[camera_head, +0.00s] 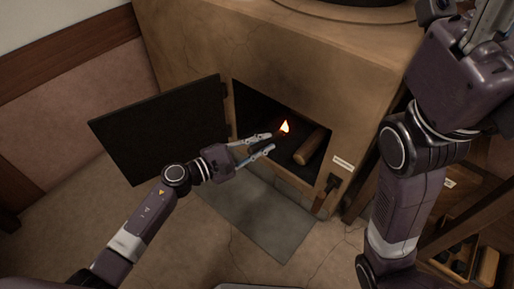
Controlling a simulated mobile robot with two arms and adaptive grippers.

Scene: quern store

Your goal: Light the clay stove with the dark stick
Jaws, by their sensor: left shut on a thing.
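The clay stove (205,52) is a tan block with its dark door (160,128) swung open to the left. Inside its opening lies a brown log (309,146). My left gripper (268,142) is at the opening, shut on the dark stick (279,133). A small orange flame (285,127) burns at the stick's far end, just left of the log. The flame looks apart from the log, but the depth between them is hard to judge. Most of the stick is hidden by the fingers. My right arm rises along the right side; its gripper is not clearly visible.
A grey plate (260,222) lies on the floor before the stove. A small tool with a wooden handle (325,195) hangs at the stove's right corner, under a white label (343,163). A wooden rack (480,225) with dark items stands at lower right.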

